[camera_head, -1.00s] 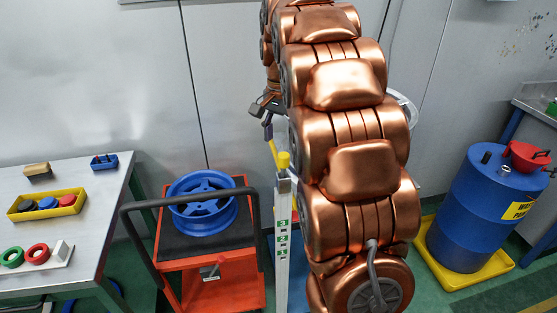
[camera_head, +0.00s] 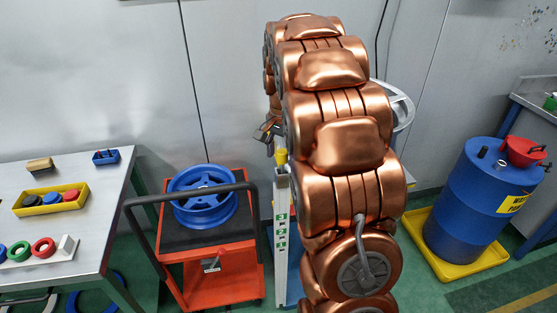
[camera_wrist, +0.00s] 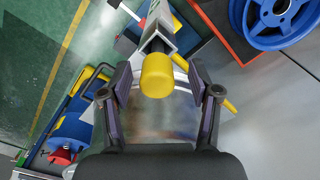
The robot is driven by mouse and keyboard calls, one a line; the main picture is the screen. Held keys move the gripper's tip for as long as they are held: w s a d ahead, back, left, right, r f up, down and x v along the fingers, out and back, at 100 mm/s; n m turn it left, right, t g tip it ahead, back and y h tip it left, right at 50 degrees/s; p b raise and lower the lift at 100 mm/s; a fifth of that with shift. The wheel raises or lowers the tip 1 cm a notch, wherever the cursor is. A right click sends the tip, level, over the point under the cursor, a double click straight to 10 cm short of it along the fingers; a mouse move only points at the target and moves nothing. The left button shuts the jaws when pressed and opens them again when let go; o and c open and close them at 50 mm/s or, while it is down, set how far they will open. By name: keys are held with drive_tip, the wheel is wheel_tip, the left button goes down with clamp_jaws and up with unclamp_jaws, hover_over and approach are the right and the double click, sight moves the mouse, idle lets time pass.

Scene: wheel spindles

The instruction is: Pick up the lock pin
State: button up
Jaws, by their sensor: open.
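A yellow knob (camera_head: 281,157) tops a pale post (camera_head: 281,215) marked 3, 2, 1; it appears to be the lock pin's head. In the wrist view the yellow knob (camera_wrist: 157,75) shows in the picture between my two fingers, with a dark shank behind it. A thin yellow bar (camera_wrist: 228,105) also shows behind the right finger. My gripper (camera_wrist: 160,78) is open and empty. In the head view my gripper (camera_head: 264,132) is partly hidden by my arm, just above and left of the knob. I cannot tell whether the fingers reach the knob's depth.
A red cart (camera_head: 233,270) with a dark handle carries a blue wheel (camera_head: 203,197), left of the post. A table (camera_head: 100,200) at left holds a yellow tray (camera_head: 22,208) and coloured rings. A blue drum (camera_head: 475,200) stands in a yellow tray (camera_head: 425,258) at right.

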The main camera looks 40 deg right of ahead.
drive_tip(key=shift+f, duration=0.2)
clamp_jaws()
idle(0.4)
drive_tip(key=shift+r, duration=0.1)
